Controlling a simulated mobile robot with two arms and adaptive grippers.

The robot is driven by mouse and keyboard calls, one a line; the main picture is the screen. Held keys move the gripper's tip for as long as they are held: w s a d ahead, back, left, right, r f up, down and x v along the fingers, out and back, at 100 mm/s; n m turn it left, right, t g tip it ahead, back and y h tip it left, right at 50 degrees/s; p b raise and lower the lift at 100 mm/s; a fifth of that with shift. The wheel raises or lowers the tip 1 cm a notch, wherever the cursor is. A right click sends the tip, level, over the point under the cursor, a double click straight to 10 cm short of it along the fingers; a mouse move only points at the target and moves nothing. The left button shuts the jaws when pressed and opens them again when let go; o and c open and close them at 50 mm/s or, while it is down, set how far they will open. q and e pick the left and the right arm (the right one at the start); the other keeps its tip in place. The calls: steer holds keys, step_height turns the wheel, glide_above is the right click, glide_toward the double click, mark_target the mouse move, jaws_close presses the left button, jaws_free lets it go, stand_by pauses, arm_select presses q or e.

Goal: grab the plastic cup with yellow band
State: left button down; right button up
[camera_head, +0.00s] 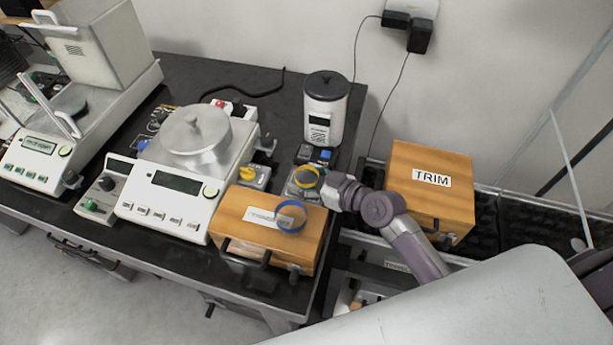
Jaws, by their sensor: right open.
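The plastic cup with a yellow band (307,178) shows mainly as a yellow ring near the right edge of the black table. Its clear body is hard to make out. A second ring, blue (291,216), shows over the wooden box, likely another clear cup's band. My right gripper (328,190) is open, just right of the yellow-banded cup and close to it. I cannot tell whether they touch, and the fingers are small and partly hidden. My left gripper is not in view.
A wooden box (262,240) stands at the table's front right. A white scale (180,205) with a metal pan is left of it. A white canister (325,115) stands behind the cup. A wooden TRIM box (430,165) is right of my arm.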

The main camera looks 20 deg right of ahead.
steer(key=c, duration=0.7)
